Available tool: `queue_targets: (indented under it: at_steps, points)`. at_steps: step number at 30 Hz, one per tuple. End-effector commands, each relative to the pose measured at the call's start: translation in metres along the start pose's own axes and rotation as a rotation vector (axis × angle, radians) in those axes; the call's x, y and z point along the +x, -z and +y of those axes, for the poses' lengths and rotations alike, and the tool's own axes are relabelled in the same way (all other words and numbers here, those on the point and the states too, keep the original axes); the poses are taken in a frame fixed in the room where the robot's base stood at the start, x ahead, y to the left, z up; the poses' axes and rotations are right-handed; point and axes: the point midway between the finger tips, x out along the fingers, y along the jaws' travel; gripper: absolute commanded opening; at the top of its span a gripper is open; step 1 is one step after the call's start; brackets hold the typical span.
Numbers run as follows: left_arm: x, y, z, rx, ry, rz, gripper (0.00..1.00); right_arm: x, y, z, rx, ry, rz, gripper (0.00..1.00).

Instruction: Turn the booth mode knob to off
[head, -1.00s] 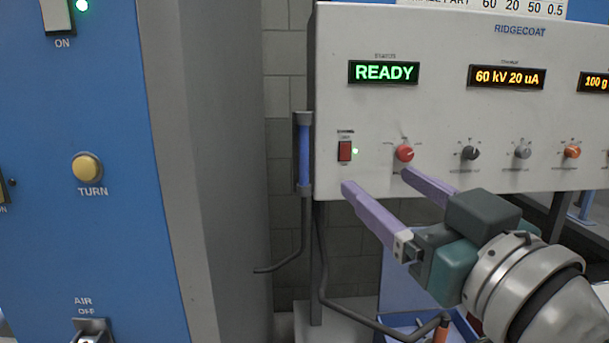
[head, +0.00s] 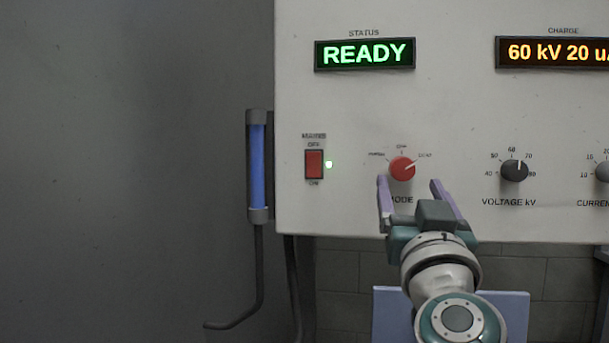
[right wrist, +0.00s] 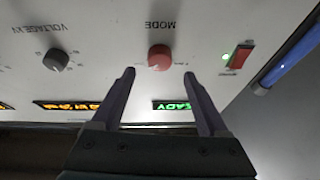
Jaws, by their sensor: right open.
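The red booth mode knob (head: 402,169) is on the white panel above the word MODE. Its pale pointer line aims up and right, toward the right-hand label; the label OFF is at the top. My right gripper (head: 409,182) is open, its purple fingers pointing at the panel, just below the knob in the head view. In the right wrist view, the panel appears upside down and the knob (right wrist: 159,57) lies just beyond the gap between the open fingertips (right wrist: 159,74). I see no clear contact. My left gripper is not in view.
A red rocker switch (head: 314,164) with a green light is left of the knob. The dark voltage knob (head: 514,170) is to the right. A green READY display (head: 365,53) is above. A blue tube (head: 257,166) runs along the panel's left edge.

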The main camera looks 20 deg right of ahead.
Motion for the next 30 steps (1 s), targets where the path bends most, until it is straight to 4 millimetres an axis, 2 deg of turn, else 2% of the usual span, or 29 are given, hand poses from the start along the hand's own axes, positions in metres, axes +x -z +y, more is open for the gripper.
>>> queue_targets:
  at_steps: [3, 7, 18, 30]
  points:
    - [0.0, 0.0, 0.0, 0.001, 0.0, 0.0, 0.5, 0.022, 0.001, 0.0, -0.002, 0.0, 0.003, 0.78]
    - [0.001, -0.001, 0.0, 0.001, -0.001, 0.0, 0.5, 0.036, 0.0, 0.0, -0.002, 0.001, 0.002, 0.78]
    - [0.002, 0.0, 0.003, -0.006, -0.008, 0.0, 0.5, 0.043, 0.0, 0.0, -0.001, 0.001, 0.0, 0.78]
    - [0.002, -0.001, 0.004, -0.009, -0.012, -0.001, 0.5, 0.043, 0.0, 0.0, -0.001, 0.002, 0.0, 0.33]
